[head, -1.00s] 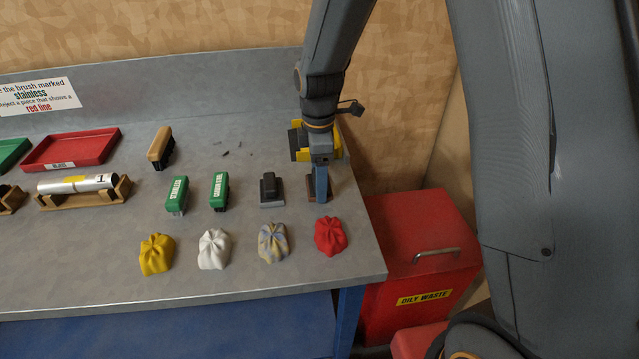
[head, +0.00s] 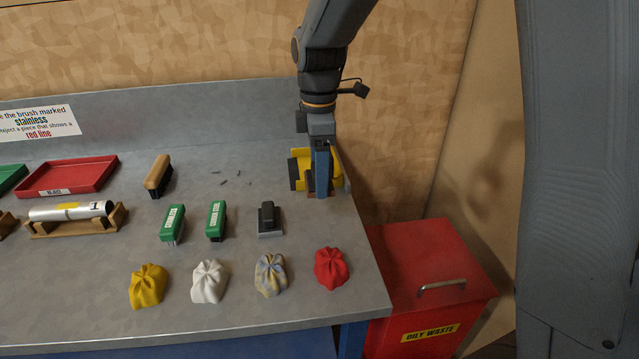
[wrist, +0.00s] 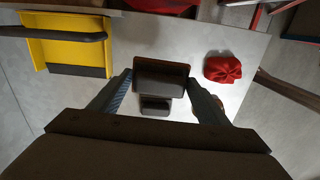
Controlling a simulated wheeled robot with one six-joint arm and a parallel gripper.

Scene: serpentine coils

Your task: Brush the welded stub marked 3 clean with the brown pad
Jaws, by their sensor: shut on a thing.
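My gripper (head: 321,193) is at the right end of the bench, in front of the yellow dustpan. It is shut on the brown pad (head: 311,186), which is mostly hidden behind the fingers in the head view. In the wrist view the pad (wrist: 162,76) shows as a dark block with a reddish-brown edge between the two fingers. A smaller dark block shows just below it; I cannot tell if it is part of the pad. A silvery tube marked 1 (head: 68,212) lies on a wooden cradle (head: 75,229) at the left. No stub marked 3 is in view.
A grey pad (head: 269,221), two green brushes (head: 217,220), a wooden brush (head: 158,176) and several cloths, the red one (head: 331,268) nearest, lie on the bench. The yellow dustpan (head: 300,168) is close behind my gripper. A red oily-waste bin (head: 430,260) stands at right.

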